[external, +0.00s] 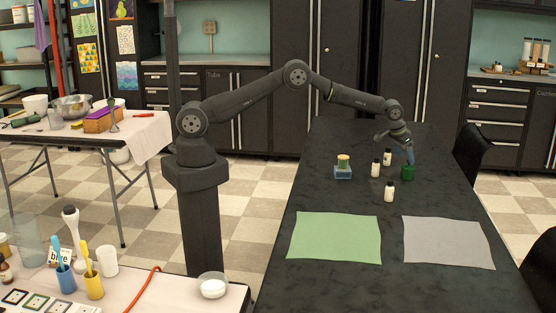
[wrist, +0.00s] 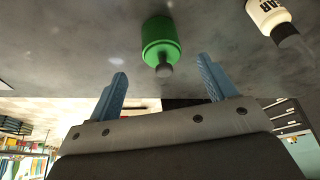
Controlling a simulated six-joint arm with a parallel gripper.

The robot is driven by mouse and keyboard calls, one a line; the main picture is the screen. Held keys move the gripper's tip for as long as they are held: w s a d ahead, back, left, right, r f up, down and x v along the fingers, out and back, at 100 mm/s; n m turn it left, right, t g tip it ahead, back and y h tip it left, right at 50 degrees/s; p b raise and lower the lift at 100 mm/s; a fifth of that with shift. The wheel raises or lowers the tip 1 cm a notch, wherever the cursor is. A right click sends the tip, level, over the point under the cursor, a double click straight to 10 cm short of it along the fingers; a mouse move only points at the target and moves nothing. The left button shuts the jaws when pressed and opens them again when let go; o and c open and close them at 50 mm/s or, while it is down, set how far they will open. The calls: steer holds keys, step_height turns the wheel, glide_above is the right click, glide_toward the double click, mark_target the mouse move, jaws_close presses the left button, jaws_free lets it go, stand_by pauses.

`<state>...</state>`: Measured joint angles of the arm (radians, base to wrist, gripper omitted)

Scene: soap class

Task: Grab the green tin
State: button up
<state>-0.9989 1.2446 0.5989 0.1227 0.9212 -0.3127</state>
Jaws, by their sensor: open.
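The green tin (external: 407,173) stands upright on the dark table, to the right of the small white bottles in the external view. In the wrist view the green tin (wrist: 160,42) shows with a dark grey knob or cap, ahead of the space between my fingers. My gripper (external: 408,155) is at the tin's top in the external view, tilted downward. In the wrist view my gripper (wrist: 161,80) has its two blue fingers wide apart with nothing held between them. Whether a finger touches the tin cannot be told.
Several white bottles with black caps (external: 389,192) stand left of the tin; one bottle (wrist: 268,15) shows at the wrist view's upper right. A green cloth (external: 335,238) and a grey cloth (external: 448,242) lie in front.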

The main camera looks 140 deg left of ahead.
mark_target(407, 165)
steer(key=shift+x, duration=3.85)
steer(key=shift+s+d, duration=0.1)
steer(key=shift+d, duration=0.05)
steer(key=shift+c, duration=0.5)
steer(key=c, duration=1.1)
